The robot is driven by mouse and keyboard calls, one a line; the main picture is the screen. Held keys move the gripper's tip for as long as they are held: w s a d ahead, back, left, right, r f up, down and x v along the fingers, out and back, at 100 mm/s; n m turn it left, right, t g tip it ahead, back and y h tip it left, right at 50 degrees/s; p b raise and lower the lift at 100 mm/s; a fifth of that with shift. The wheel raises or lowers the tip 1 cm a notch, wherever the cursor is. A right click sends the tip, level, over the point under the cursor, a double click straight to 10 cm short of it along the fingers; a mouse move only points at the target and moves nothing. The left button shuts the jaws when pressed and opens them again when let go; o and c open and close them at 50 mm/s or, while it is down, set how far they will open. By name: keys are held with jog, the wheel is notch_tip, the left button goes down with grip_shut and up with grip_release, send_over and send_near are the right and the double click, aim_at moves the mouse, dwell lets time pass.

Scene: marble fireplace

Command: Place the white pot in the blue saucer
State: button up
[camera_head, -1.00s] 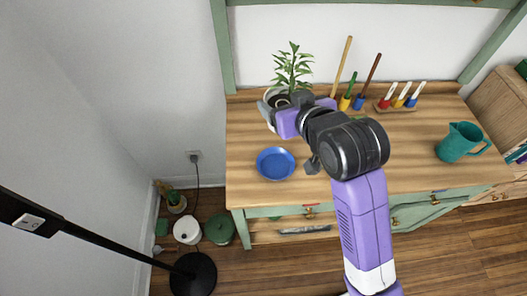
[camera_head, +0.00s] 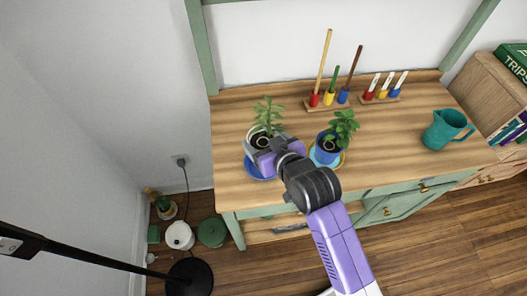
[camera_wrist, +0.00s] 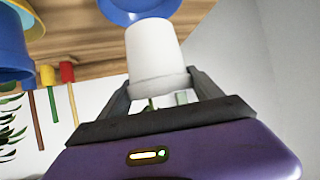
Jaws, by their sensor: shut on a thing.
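The white pot (camera_head: 252,141) holds a green leafy plant. My gripper (camera_head: 264,145) is shut on it, and the wrist view shows the pot (camera_wrist: 156,48) upside down in the picture between both fingers (camera_wrist: 160,85). The blue saucer (camera_head: 250,170) lies near the table's front left, partly hidden under the pot and gripper. In the wrist view the saucer (camera_wrist: 115,10) is just past the pot's base, which overlaps it. I cannot tell whether the pot touches it.
Two wooden stands with coloured pegs (camera_head: 330,98) are at the back. A teal jug (camera_head: 446,130) is at the right. The table (camera_head: 395,140) before it is clear.

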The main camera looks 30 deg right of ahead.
jog(key=shift+f, duration=2.9)
jog(key=shift+f, duration=0.15)
jog(key=o, duration=2)
jog(key=shift+s+r, duration=0.2)
jog(key=v, duration=1.1)
jog(key=shift+s+r+b, duration=0.15)
jog(key=shift+s+b, duration=0.1)
jog(key=shift+b, duration=0.15)
